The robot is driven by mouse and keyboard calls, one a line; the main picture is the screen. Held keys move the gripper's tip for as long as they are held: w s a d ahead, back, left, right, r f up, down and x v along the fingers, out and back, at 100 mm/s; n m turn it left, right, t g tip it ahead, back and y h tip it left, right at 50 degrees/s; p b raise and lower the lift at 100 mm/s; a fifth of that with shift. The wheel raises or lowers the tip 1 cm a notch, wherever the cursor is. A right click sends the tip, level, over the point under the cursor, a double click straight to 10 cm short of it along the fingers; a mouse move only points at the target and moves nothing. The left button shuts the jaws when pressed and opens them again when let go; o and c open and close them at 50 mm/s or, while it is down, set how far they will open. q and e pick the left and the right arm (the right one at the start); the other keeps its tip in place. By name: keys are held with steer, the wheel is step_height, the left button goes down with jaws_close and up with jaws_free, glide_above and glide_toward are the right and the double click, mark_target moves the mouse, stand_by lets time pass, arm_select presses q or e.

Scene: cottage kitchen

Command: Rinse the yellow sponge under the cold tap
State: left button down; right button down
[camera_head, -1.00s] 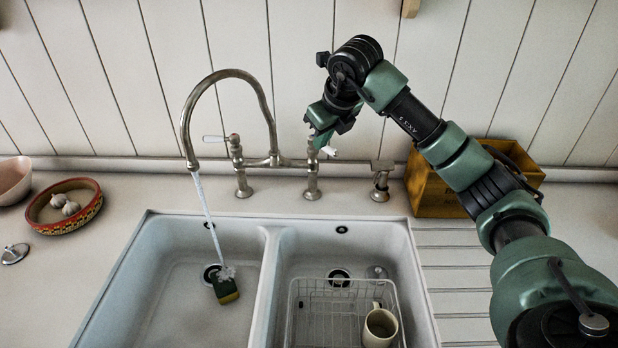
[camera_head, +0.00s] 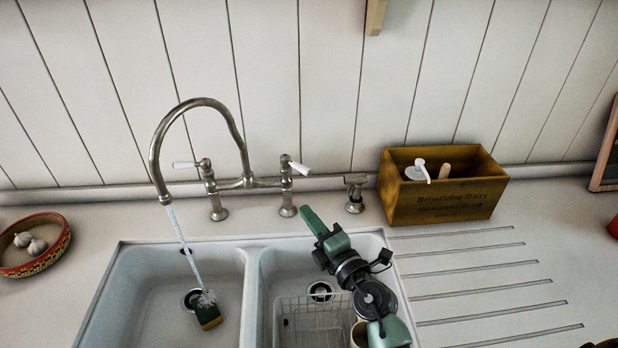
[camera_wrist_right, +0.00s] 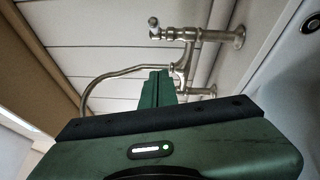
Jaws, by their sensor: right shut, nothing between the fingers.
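The yellow sponge (camera_head: 208,318), with a dark green side, lies near the drain in the left basin of the sink. Water (camera_head: 184,245) runs from the arched metal tap (camera_head: 240,150) onto it. The tap's left white lever (camera_head: 185,165) points left and its right white lever (camera_head: 299,168) points right. My right gripper (camera_head: 312,222) is shut and empty over the back of the right basin, below and apart from the right lever. Its closed fingers show in the wrist view (camera_wrist_right: 157,90), with the tap beyond. My left gripper is not in view.
A wire rack (camera_head: 300,318) and a partly hidden cream mug (camera_head: 358,337) are in the right basin. A wooden box (camera_head: 440,204) stands behind the grooved drainer (camera_head: 480,283). A patterned bowl with garlic (camera_head: 38,262) is at the left. The left basin is otherwise clear.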

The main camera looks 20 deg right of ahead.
steer(key=p, duration=0.1)
glide_toward(295, 166)
steer(key=w+a+f, duration=0.1)
steer(key=w+a, duration=0.3)
steer(key=a, duration=0.2)
steer(key=d, duration=0.2)
steer(key=w+d, duration=0.1)
steer(key=d, duration=0.1)
steer(key=shift+w+r+p, duration=0.1)
steer(key=shift+r+p, duration=0.15)
steer(key=shift+p, duration=0.05)
